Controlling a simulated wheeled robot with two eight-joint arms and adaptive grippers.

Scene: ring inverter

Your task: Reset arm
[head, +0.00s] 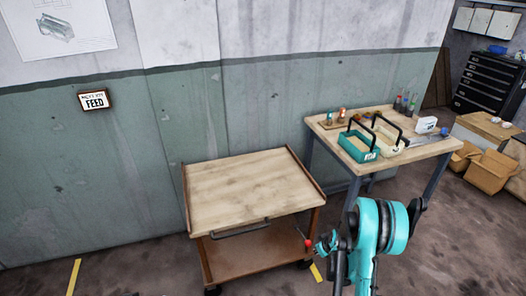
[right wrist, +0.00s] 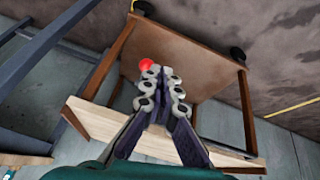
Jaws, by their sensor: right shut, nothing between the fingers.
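My right arm (head: 372,235) reaches in from the bottom of the head view. My right gripper (head: 325,243) is beside the front right corner of a wooden-topped cart (head: 245,185). In the right wrist view the gripper (right wrist: 160,88) has its fingers together with nothing held. A red knob (head: 308,243) shows close to the fingertips in the head view, and in the right wrist view (right wrist: 145,64) it is just beyond them. I cannot tell whether they touch. My left gripper is out of view.
A workbench (head: 425,150) at the right holds a teal caddy (head: 358,146), a cream caddy (head: 388,139) and several small bottles. Cardboard boxes (head: 488,172) and a black drawer cabinet (head: 487,80) stand farther right. The cart's top is bare. Floor left of the cart is clear.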

